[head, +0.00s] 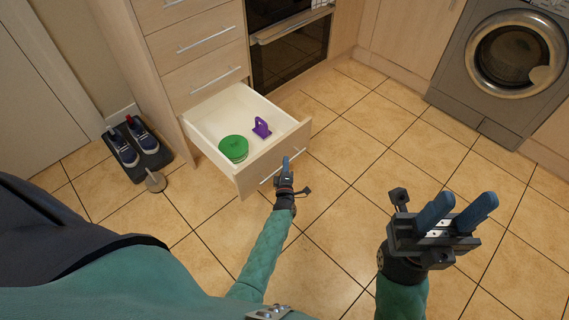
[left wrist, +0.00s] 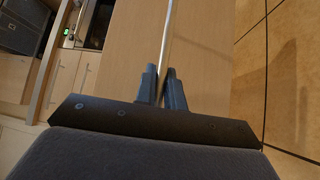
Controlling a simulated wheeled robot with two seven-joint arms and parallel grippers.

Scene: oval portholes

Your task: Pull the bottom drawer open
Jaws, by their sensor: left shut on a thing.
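The bottom drawer (head: 205,128) stands well out from the wooden cabinet, with its inside showing in the head view. A green round container (head: 233,149) and a purple object (head: 262,128) lie in it. My left gripper (head: 286,165) is at the drawer's front, shut on its bar handle (head: 270,176). In the left wrist view the handle (left wrist: 168,35) runs between the two fingers (left wrist: 161,88), in front of the wooden drawer face (left wrist: 200,60). My right gripper (head: 457,216) is open and empty, held over the floor at the right.
Closed drawers (head: 207,45) are above the open one. An oven (head: 290,50) is to its right, and a grey washing machine (head: 505,70) stands at the far right. Shoes on a dark mat (head: 150,161) lie left of the drawer. The tiled floor (head: 370,150) is clear in the middle.

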